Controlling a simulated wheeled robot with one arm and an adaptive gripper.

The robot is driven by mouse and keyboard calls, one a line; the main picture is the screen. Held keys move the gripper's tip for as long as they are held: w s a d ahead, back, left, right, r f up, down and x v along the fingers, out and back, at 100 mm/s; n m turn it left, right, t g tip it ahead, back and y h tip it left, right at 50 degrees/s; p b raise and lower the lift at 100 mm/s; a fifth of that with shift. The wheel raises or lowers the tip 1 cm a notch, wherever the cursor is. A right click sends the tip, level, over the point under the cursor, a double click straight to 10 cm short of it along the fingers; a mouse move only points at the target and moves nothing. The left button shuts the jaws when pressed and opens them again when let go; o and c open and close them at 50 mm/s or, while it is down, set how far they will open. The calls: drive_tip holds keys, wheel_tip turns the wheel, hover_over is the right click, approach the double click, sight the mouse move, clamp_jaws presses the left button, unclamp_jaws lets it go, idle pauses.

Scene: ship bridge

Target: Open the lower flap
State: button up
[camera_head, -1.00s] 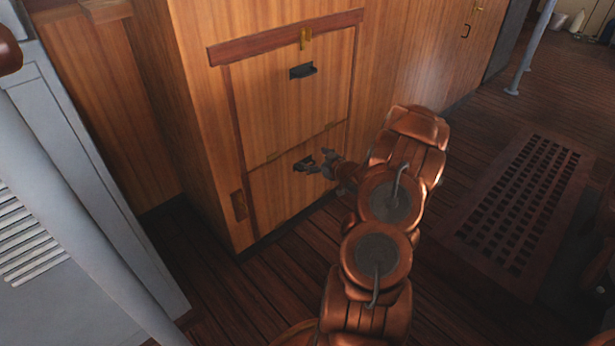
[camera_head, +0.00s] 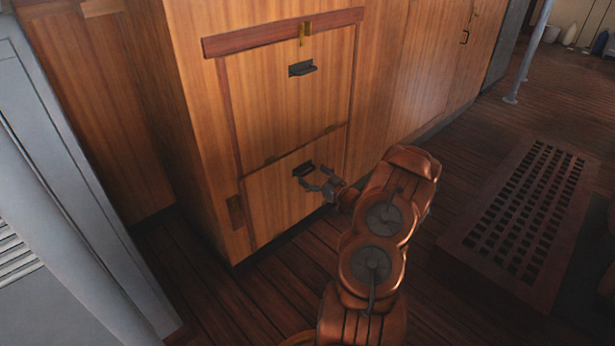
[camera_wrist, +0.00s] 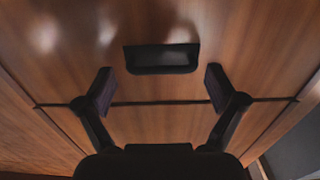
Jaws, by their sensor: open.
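The lower flap (camera_head: 268,208) is a wooden panel low on the cabinet front; it looks flush and shut. Its small dark handle (camera_head: 303,168) sits near its top edge and also shows in the wrist view (camera_wrist: 162,60). My gripper (camera_head: 315,178) is just in front of and slightly below the handle. In the wrist view my gripper (camera_wrist: 159,88) is open and empty, its two fingers spread wide to either side of the handle. No contact shows. A dark seam (camera_wrist: 155,103) crosses the wood between the fingers in that view.
The upper flap (camera_head: 265,105) has its own dark handle (camera_head: 302,68) and a brass latch (camera_head: 306,33) on top. A grey metal unit (camera_head: 70,200) stands at left. A floor grating (camera_head: 520,210) lies at right. Plank floor is clear before the cabinet.

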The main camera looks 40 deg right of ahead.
drive_tip(key=shift+w, duration=1.15)
